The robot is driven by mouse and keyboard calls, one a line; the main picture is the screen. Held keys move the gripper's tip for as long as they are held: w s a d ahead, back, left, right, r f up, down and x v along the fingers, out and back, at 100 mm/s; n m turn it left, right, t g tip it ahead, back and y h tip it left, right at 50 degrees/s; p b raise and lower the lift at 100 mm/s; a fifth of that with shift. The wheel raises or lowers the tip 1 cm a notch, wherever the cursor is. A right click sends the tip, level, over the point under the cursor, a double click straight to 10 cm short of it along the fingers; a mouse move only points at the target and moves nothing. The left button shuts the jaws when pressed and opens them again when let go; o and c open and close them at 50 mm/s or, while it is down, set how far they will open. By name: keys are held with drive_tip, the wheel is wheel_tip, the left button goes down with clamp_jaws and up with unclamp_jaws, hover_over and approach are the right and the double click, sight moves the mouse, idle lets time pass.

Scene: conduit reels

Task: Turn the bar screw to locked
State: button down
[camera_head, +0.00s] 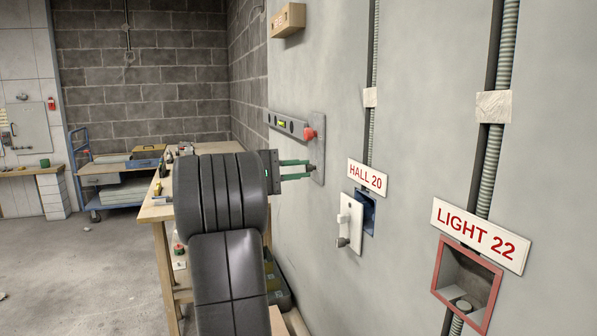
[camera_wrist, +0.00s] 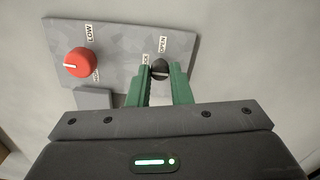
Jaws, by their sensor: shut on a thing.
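A grey metal plate (camera_head: 319,125) is on the wall, and it fills the upper wrist view (camera_wrist: 120,30). The bar screw, a small dark knob (camera_wrist: 159,66), sits at the plate's right part in the wrist view. The word OPEN stands beside it, and a second label, seemingly LOCK, is partly hidden by a finger. My gripper (camera_wrist: 160,74) has its green fingers shut on the dark knob, one on each side; it also shows in the head view (camera_head: 312,168). A pale mark shows on the knob, but its direction is hard to tell.
A red knob (camera_wrist: 80,62) with a LOW label sits on the same plate. A grey bar with a green vial (camera_head: 285,123) reaches left from the plate. A white HALL 20 sign (camera_head: 367,177), a white switch plate (camera_head: 350,222) and a red-framed recess (camera_head: 437,265) are to the right.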

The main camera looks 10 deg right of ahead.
drive_tip(key=c, duration=1.3)
unclamp_jaws()
drive_tip(key=shift+a, duration=0.1)
drive_tip(key=s+a, duration=0.1)
drive_tip(key=a, duration=0.8)
drive_tip(key=s+a, duration=0.1)
drive_tip(key=a, duration=0.3)
drive_tip(key=shift+s+a+p, duration=0.2)
drive_tip(key=shift+s+p, duration=0.15)
drive_tip(key=shift+p, duration=0.05)
drive_tip(key=shift+d, duration=0.1)
drive_tip(key=w+d, duration=0.1)
drive_tip(key=d, duration=0.8)
drive_tip(key=w+d, duration=0.1)
drive_tip(key=d, duration=0.3)
drive_tip(key=shift+w+d+b, duration=0.2)
drive_tip(key=shift+w+b, duration=0.15)
drive_tip(key=shift+b, duration=0.05)
